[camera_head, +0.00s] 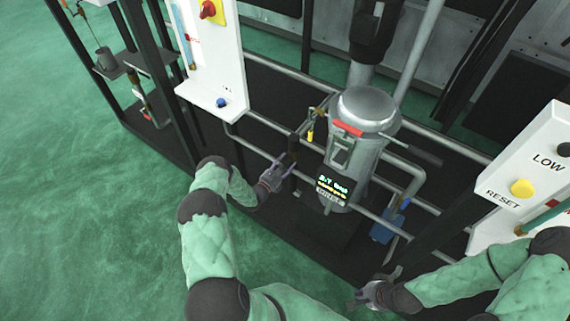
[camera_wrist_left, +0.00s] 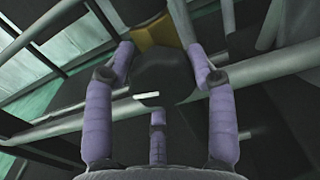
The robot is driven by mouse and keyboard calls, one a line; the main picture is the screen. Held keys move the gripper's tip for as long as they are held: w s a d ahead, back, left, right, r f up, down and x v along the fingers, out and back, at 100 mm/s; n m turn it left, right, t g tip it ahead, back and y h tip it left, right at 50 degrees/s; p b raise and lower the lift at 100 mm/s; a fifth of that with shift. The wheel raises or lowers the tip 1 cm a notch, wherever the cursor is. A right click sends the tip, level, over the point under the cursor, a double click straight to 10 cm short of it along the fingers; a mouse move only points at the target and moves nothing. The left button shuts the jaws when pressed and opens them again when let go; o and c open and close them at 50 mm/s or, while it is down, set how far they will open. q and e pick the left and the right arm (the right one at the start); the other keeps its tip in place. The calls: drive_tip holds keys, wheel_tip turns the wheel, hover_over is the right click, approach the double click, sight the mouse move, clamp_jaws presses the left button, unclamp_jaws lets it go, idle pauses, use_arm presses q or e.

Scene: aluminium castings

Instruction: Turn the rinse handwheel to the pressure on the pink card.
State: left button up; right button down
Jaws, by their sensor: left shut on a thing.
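A black handwheel (camera_wrist_left: 165,78) with a white mark fills the middle of the left wrist view, in front of a brass-coloured body (camera_wrist_left: 155,32). My left gripper (camera_wrist_left: 163,70) is shut on it, purple fingers around its sides and below. In the head view, my left gripper (camera_head: 284,166) is at the dark handwheel (camera_head: 293,146), left of the metal vessel (camera_head: 362,150). A display (camera_head: 333,187) on the vessel shows green digits, seemingly 2.7, too small to be sure. My right gripper (camera_head: 370,289) looks open and empty at lower right. I cannot make out a pink card.
Grey pipes (camera_head: 262,121) cross around the vessel. A white panel (camera_head: 212,60) with a red knob and blue button stands at upper left. A blue part (camera_head: 388,226) is below the vessel. Green floor is clear at left.

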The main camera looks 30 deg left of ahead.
use_arm(q)
drive_tip(key=shift+w+r, duration=0.15)
drive_tip(key=shift+r, duration=0.15)
drive_tip(key=o, duration=1.1)
drive_tip(key=shift+r, duration=0.1)
drive_tip(key=shift+f, duration=0.2)
drive_tip(key=shift+s, duration=0.35)
drive_tip(key=s, duration=0.7)
drive_tip(key=s+a, duration=0.1)
drive_tip(key=s, duration=0.3)
drive_tip(key=shift+s, duration=0.2)
